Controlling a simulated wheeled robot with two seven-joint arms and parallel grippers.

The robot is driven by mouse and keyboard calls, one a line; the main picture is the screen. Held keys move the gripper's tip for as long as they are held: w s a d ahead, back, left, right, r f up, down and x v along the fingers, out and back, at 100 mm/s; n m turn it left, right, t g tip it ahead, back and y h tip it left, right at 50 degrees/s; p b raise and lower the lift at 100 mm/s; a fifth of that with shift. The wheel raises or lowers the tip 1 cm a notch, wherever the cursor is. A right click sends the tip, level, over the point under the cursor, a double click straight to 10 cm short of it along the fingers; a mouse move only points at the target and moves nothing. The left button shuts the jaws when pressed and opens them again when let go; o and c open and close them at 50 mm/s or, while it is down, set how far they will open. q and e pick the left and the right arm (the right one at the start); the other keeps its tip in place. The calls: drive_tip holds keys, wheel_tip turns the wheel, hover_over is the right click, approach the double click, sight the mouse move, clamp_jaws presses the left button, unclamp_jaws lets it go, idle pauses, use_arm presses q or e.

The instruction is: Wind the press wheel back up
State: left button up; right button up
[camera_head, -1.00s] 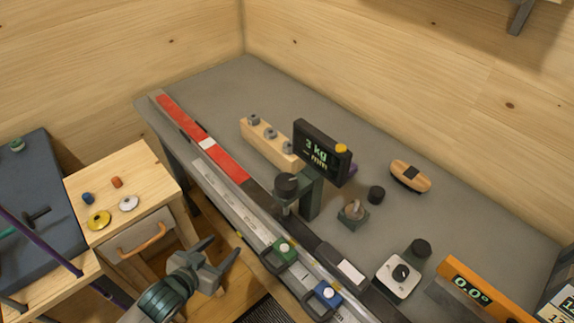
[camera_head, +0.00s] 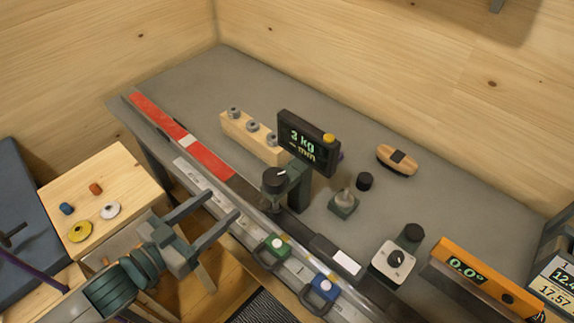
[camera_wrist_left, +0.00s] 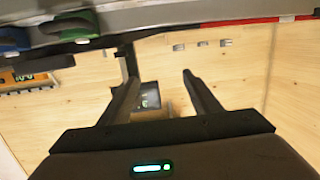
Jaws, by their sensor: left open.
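The press is a dark green post (camera_head: 300,188) standing near the bench's front edge. My left gripper (camera_head: 224,204) is open and empty, left of and short of the wheel, near the bench's front edge. It does not touch the wheel. In the left wrist view its two dark fingers (camera_wrist_left: 158,82) stand apart with nothing between them. My right gripper is not in view.
A rail along the front edge carries a green clamp (camera_head: 273,246) and a blue clamp (camera_head: 323,288). A wooden block with weights (camera_head: 251,138) stands behind the press. A knob box (camera_head: 394,263) and orange level (camera_head: 478,276) are at right. A wooden drawer cabinet (camera_head: 127,172) is left.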

sight(284, 173)
use_arm(q)
drive_tip(key=s+d+r+m+g+h, duration=0.1)
drive_tip(key=s+r+m+g+h, duration=0.1)
drive_tip(key=s+r+h, duration=0.2)
wheel_tip(284, 173, up, 3)
drive_tip(key=shift+s+d+m+h, duration=0.3)
drive_tip(key=shift+s+d+m, duration=0.05)
drive_tip(key=shift+d+m, duration=0.05)
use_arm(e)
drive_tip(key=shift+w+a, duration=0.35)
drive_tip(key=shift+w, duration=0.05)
use_arm(q)
drive_tip(key=shift+w+d, duration=0.1)
drive_tip(key=shift+w, duration=0.05)
drive_tip(key=p+x, duration=0.5)
drive_tip(key=x, duration=1.1)
drive_tip(key=shift+f, duration=0.15)
drive_tip(key=shift+w+d+f+p, duration=0.1)
drive_tip(key=shift+w+d+p, duration=0.1)
drive_tip(key=shift+d+p, duration=0.3)
drive_tip(key=shift+d, duration=0.1)
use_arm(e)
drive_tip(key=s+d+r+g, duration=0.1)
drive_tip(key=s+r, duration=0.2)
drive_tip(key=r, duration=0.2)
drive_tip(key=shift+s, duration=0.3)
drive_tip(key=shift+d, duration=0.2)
